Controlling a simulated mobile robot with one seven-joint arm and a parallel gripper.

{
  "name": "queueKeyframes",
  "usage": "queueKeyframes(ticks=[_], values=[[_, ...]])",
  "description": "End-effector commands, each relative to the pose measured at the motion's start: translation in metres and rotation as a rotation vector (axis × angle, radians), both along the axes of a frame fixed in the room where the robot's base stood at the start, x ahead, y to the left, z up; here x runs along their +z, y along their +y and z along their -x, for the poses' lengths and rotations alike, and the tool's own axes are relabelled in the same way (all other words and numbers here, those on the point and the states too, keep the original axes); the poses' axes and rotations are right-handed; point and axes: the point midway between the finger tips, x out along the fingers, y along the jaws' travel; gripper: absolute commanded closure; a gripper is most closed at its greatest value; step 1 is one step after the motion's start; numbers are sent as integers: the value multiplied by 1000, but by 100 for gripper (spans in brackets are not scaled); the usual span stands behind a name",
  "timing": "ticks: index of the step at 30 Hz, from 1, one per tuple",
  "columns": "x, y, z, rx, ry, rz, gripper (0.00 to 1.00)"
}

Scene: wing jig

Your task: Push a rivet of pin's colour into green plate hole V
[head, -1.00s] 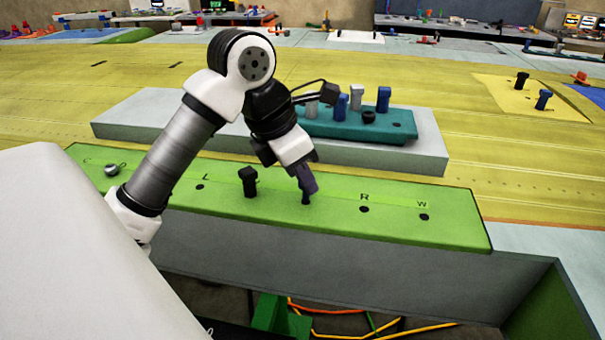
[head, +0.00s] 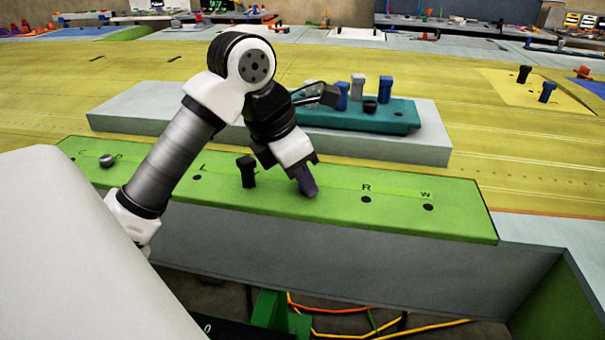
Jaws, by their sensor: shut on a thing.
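The green plate (head: 455,222) lies along the front ledge. Its letters C, L, R and W can be read; V cannot, and the plate spot under my gripper is hidden. My gripper (head: 309,189) points down and is shut at the plate surface, between a black rivet and hole R (head: 366,199). What it holds is now hidden by the fingers and looked like a dark rivet a second ago. The black rivet (head: 248,172) stands upright in the plate, left of my gripper. A silver round-headed pin (head: 106,161) sits near the plate's left end.
A teal rack (head: 400,117) on a grey block (head: 432,145) behind the plate holds blue, grey and black rivets. Hole L (head: 197,177) and hole W (head: 429,207) look empty. A yellow plate (head: 520,95) with rivets lies at the far right.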

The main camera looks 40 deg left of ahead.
Motion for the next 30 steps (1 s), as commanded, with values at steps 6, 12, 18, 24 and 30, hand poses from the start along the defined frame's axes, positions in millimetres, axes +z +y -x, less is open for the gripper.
queueKeyframes(ticks=[6,12,18,24,30], values=[[0,0,0,0,0,0,76],[0,0,0,0,0,0,51],[0,0,0,0,0,0,51],[10,2,4,2,-1,-2,51],[47,8,17,4,-1,-4,51]])
